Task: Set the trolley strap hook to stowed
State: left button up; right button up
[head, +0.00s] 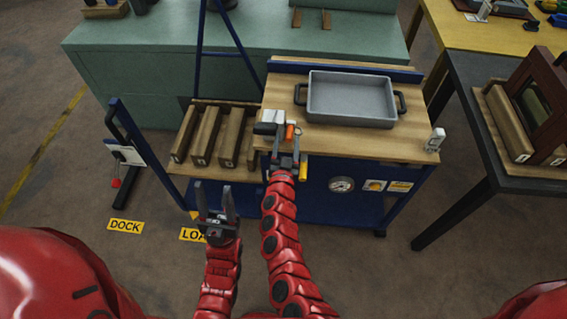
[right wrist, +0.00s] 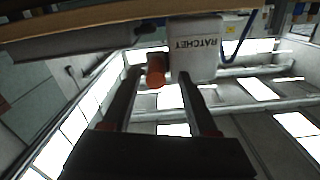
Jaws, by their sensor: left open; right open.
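The trolley (head: 350,150) has a wooden top and blue frame. At its front left edge sits a white ratchet block (head: 271,118) with an orange-red cylinder (head: 290,131) beside it. I cannot tell which part is the strap hook. My right gripper (head: 287,158) is open just in front of these parts. In the right wrist view, the block (right wrist: 194,48) reads RATCHET, and the orange-red cylinder (right wrist: 156,71) shows between the fingertips of the open gripper (right wrist: 160,82); contact is unclear. My left gripper (head: 215,197) is open and empty, lower and left, over the floor.
A grey tray (head: 349,90) stands on the trolley top. Wooden slotted blocks (head: 209,135) sit on the left shelf. A yellow part (head: 303,169) and a round gauge (head: 341,185) are on the front. A dark table (head: 480,110) stands right; a green cabinet (head: 130,80) stands behind.

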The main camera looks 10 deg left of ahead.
jog(key=s+b, duration=0.1)
jog(key=s, duration=1.6)
jog(key=shift+w, duration=0.1)
